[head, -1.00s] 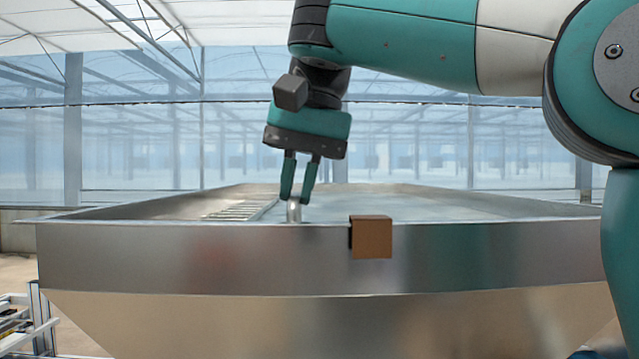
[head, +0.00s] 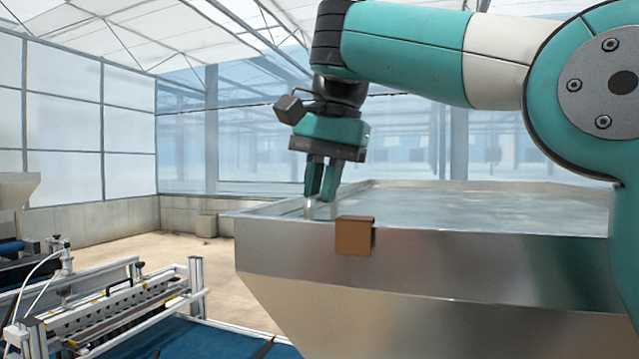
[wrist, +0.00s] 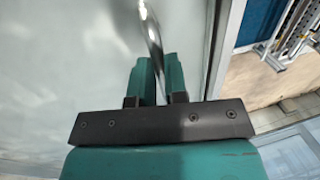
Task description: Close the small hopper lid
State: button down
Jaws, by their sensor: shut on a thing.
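The metal hopper (head: 440,255) fills the right of the head view, with sloping sides below a straight rim. A flat pale metal lid (head: 480,207) lies across its top. My gripper (head: 321,197) points down over the hopper's near left corner. It is shut on a shiny metal handle (head: 318,211), whose lower part is partly hidden by the rim. In the wrist view the curved handle (wrist: 150,28) runs between the two green fingers (wrist: 158,75), with the pale lid surface (wrist: 60,70) beside it. The gap left of the lid is mostly hidden.
A brown block (head: 354,237) is fixed on the hopper's near rim, just right of my gripper. A seeder machine with a metal frame (head: 120,305) and blue belt (head: 205,340) stands low at left. Open concrete floor (head: 165,238) lies behind it.

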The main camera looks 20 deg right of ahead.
jog(key=shift+r, duration=0.1)
jog(key=c, duration=1.1)
grip_release()
jog(key=shift+w+a, duration=0.2)
jog(key=shift+a, duration=0.05)
jog(key=shift+c, duration=0.2)
jog(key=shift+s+d, duration=0.1)
notch_tip(320, 180, up, 17)
jog(key=s+d+p, duration=0.2)
jog(key=p, duration=0.6)
jog(key=shift+d+p, duration=0.3)
jog(key=shift+d, duration=0.1)
